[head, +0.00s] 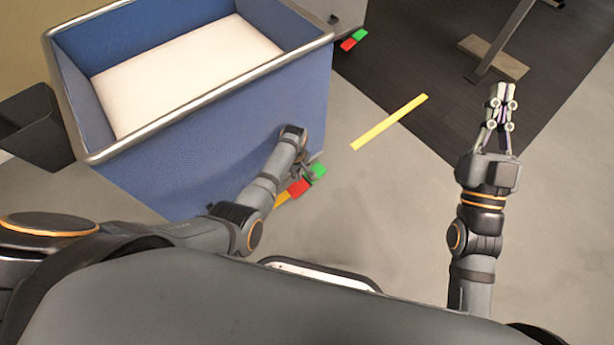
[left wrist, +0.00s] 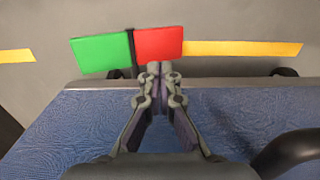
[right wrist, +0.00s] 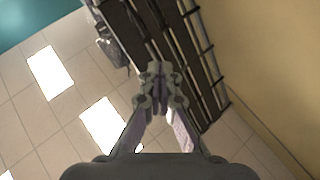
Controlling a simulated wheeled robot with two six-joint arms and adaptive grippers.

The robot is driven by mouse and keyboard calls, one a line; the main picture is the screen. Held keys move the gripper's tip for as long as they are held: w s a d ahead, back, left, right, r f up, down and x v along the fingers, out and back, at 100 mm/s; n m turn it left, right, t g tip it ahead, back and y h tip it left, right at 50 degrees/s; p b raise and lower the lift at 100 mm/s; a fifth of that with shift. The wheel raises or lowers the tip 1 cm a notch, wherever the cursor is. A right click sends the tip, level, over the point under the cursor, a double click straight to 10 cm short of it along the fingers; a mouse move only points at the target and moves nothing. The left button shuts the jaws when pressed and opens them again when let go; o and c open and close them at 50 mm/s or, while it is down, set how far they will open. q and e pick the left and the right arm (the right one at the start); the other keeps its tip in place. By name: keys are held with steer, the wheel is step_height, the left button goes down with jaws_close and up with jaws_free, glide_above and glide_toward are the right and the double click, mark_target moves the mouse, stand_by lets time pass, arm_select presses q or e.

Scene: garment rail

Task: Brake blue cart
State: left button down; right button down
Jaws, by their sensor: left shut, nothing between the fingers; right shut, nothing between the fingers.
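The blue cart (head: 215,150) stands at the left of the head view, with a metal rim and a white bottom inside. A brake pedal with a red pad (head: 300,187) and a green pad (head: 318,171) sits low by its near right corner. In the left wrist view the green pad (left wrist: 100,53) is left and the red pad (left wrist: 160,44) right. My left gripper (head: 309,172) is shut and empty, right by the pedal; its tips (left wrist: 160,68) overlap the red pad's lower edge, and I cannot tell if they touch. My right gripper (head: 503,92) is shut and empty, raised over the floor.
Another red and green pedal (head: 353,40) shows behind the cart's right side. A yellow floor strip (head: 390,122) lies right of the cart. A dark bin (head: 35,130) is at the left. A stand's foot (head: 492,58) rests on the dark mat. Grey floor between the arms is clear.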

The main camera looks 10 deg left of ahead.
step_height(320, 180, down, 8)
steer(key=w+g, duration=0.2)
steer(key=g, duration=0.1)
steer(key=shift+r+g+h+p, duration=0.2)
steer(key=shift+g+h+p, duration=0.2)
stand_by(0.3)
